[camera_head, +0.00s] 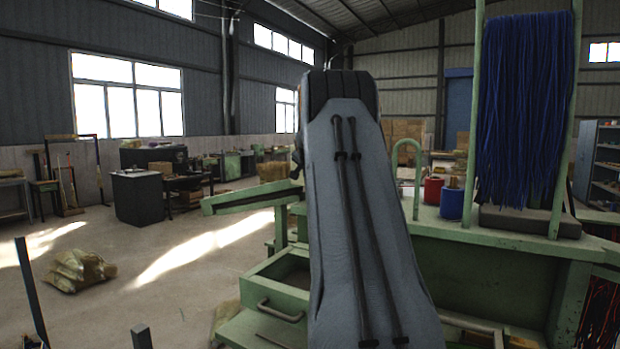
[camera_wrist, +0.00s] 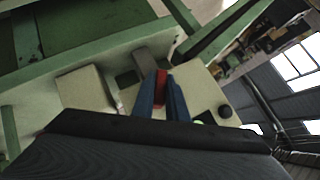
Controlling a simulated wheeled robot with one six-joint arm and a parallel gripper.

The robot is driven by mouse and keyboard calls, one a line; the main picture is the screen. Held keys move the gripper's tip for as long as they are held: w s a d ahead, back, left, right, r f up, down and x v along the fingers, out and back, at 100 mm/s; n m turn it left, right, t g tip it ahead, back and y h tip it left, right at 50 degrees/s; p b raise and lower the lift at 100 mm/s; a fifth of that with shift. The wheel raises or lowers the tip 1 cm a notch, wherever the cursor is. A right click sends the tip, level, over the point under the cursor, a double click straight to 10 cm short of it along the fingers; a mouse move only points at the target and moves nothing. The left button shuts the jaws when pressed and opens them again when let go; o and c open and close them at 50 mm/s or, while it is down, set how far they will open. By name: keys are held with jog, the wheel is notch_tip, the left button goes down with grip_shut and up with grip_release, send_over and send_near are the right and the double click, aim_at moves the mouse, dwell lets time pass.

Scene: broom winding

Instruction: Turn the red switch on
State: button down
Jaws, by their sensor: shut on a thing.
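The red switch (camera_wrist: 161,86) shows in the wrist view as a small upright red piece on a pale panel (camera_wrist: 205,93). My gripper (camera_wrist: 160,92) has its two blue fingers on either side of the red switch, closed on it. The lower part of the switch and its exact position are hidden by the fingers. In the head view my grey arm covers the middle of the picture, and neither the gripper nor the switch can be seen there.
The green machine bench (camera_head: 480,240) carries a red spool (camera_head: 433,190), a blue spool (camera_head: 452,203) and hanging blue bristles (camera_head: 525,100). An open drawer (camera_head: 275,300) juts out left of my arm. Floor at left is mostly clear.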

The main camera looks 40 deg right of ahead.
jog(key=shift+d+r+n+g+b, duration=0.2)
jog(key=shift+n+g+b, duration=0.1)
jog(key=shift+g+b, duration=0.25)
jog(key=shift+d+r+n+g+b, duration=0.15)
jog(key=shift+n+g+b, duration=0.2)
jog(key=shift+g, duration=0.3)
jog(key=shift+s+r+n+g+h+p, duration=0.15)
jog(key=shift+n+g+h+p, duration=0.4)
jog(key=shift+g, duration=0.75)
jog(key=shift+r, duration=0.1)
jog(key=c, duration=1.8)
grip_release()
jog(key=shift+o, duration=0.2)
jog(key=shift+s, duration=0.1)
jog(key=shift+w+a+f, duration=0.15)
jog(key=shift+w+f, duration=0.05)
jog(key=shift+f, duration=0.15)
jog(key=shift+a+r+b, duration=0.25)
jog(key=shift+a+b, duration=0.1)
jog(key=shift+b, duration=0.1)
jog(key=b+v, duration=0.3)
jog(key=v, duration=0.4)
